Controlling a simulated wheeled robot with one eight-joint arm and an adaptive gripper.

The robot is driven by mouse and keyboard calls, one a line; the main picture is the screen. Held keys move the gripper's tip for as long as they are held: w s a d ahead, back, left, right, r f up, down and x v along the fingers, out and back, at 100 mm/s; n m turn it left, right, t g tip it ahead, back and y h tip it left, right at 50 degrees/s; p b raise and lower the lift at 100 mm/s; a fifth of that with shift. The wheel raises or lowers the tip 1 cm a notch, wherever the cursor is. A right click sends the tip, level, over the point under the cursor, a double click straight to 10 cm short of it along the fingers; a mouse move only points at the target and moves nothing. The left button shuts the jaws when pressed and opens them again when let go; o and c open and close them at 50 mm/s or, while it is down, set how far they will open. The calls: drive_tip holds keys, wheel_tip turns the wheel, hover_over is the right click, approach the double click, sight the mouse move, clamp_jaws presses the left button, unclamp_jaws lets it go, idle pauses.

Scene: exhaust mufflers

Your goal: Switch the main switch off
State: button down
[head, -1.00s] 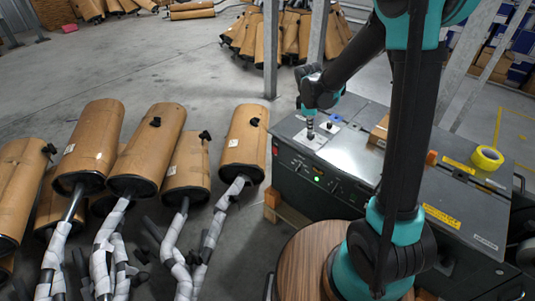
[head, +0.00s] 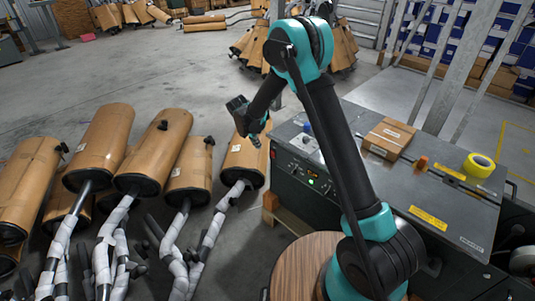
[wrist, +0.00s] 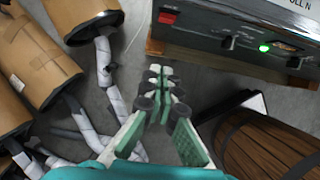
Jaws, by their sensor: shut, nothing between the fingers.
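The grey control box (head: 440,185) stands at the right in the head view. In the wrist view its front panel (wrist: 215,22) shows a red switch (wrist: 168,17) at the left, a black knob (wrist: 228,42) and a lit green lamp (wrist: 265,47). The green lamp also shows in the head view (head: 310,181). Which control is the main switch, and its setting, I cannot tell. My gripper (head: 256,138) is shut and empty, left of the box's front left corner. In the wrist view my gripper (wrist: 160,80) is apart from the panel, over the floor.
A cardboard box (head: 390,136) and yellow tape (head: 479,165) lie on the control box top. Several brown mufflers (head: 150,150) with wrapped pipes stand at the left. A round wooden surface (head: 297,262) is in front. Grey posts (head: 445,70) rise behind the control box.

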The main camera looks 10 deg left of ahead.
approach(272, 155)
drive_tip(key=shift+s+a+x, duration=0.1)
drive_tip(key=shift+s+x, duration=0.1)
drive_tip(key=shift+x, duration=1.1)
drive_tip(key=shift+s+a+x, duration=0.1)
drive_tip(key=shift+s+x, duration=0.1)
drive_tip(key=shift+x, duration=1.1)
drive_tip(key=shift+d+f, duration=0.1)
drive_tip(key=shift+f, duration=0.05)
drive_tip(key=shift+w+d, duration=0.25)
drive_tip(key=shift+w, duration=0.15)
drive_tip(key=shift+s+a, duration=0.1)
drive_tip(key=shift+r, duration=0.2)
